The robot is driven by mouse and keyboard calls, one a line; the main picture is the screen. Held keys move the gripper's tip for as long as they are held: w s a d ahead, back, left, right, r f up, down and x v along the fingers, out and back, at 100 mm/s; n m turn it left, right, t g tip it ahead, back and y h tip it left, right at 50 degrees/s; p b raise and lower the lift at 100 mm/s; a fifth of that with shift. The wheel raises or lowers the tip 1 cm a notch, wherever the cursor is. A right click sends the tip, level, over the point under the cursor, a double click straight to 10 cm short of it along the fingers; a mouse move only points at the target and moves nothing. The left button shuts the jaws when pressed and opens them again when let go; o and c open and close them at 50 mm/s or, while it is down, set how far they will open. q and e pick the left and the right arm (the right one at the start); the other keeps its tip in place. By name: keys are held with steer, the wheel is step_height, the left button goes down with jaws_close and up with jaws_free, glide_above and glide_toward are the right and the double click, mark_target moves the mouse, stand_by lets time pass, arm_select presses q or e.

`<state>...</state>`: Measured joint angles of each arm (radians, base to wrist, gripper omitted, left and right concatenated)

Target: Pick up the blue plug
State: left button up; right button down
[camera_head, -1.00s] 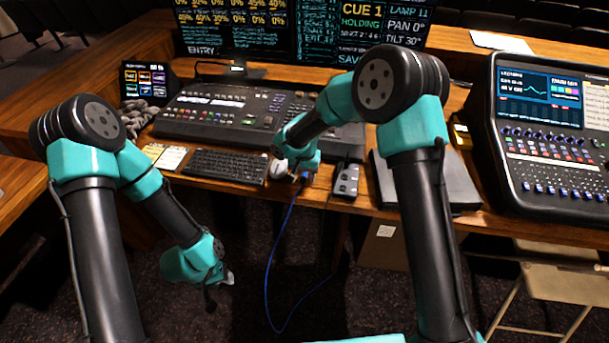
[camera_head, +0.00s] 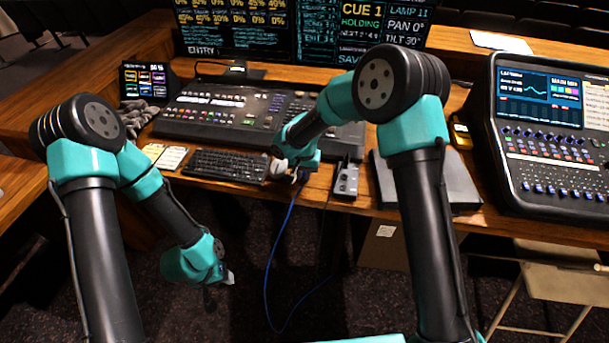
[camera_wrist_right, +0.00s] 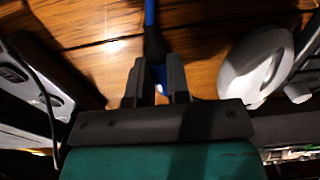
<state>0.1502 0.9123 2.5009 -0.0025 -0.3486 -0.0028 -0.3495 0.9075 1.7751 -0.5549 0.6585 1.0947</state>
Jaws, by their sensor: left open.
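The blue plug (camera_wrist_right: 156,73) shows in the right wrist view between the two fingers of my right gripper (camera_wrist_right: 158,88), with its blue cable running up out of the picture. The fingers stand on either side of the plug, close to it; whether they press on it I cannot tell. In the head view my right gripper (camera_head: 300,174) is at the desk's front edge and mostly hides the plug. The blue cable (camera_head: 268,272) hangs from there in a loop towards the floor. My left gripper (camera_head: 229,277) is open and empty, low in front of the desk.
A white mouse (camera_wrist_right: 256,65) lies right beside my right gripper in the wrist view. A small grey box (camera_head: 346,180), a keyboard (camera_head: 226,165) and a closed dark laptop-like slab (camera_head: 455,180) are on the desk (camera_head: 325,205). A lighting console (camera_head: 215,112) stands behind.

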mark_target(304, 175)
steer(key=shift+s, duration=0.1)
stand_by(0.5)
steer(key=shift+r, duration=1.85)
steer(key=s+a+r, duration=0.1)
steer(key=s, duration=1.5)
steer(key=shift+w+r, duration=0.1)
steer(key=w+d+r, duration=0.3)
steer(key=w+d, duration=0.3)
steer(key=d, duration=0.2)
steer(key=w+d+r, duration=0.3)
steer(key=w+d, duration=0.3)
steer(key=d, duration=0.3)
steer(key=shift+w+d, duration=0.2)
steer(key=shift+w, duration=0.1)
